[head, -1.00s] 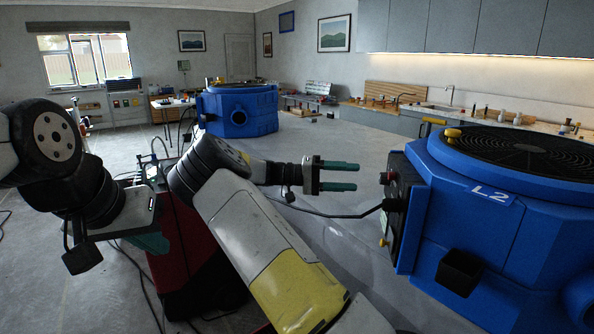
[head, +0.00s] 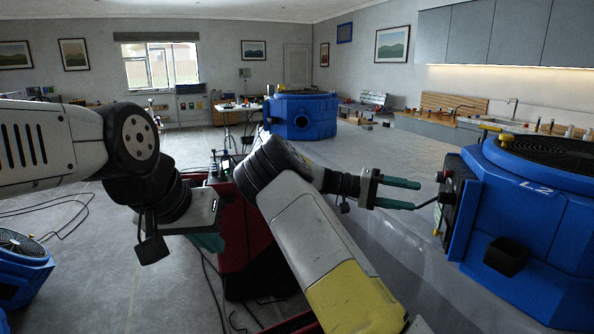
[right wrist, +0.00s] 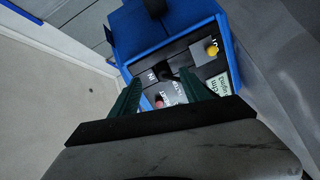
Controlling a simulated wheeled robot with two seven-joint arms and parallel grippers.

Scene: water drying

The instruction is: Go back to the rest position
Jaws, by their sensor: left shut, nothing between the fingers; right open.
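My right gripper (head: 402,194) reaches to the right in the head view, with its two teal fingers apart and nothing between them. It points at the control panel of the blue machine marked L2 (head: 540,222), a short gap away. In the right wrist view, the fingers (right wrist: 160,98) frame that panel (right wrist: 190,72), which has a yellow knob, a red button and a dark cable plug. My left gripper (head: 207,242) hangs at the left, pointing down and shut on nothing. Only part of its teal fingers shows behind the wrist.
A second blue machine (head: 318,122) stands further back. Another blue unit with a fan grille (head: 20,268) sits on the floor at the far left. Cables (head: 70,212) lie on the floor. A counter with a sink (head: 440,128) runs along the right wall. Grey floor is open at the left.

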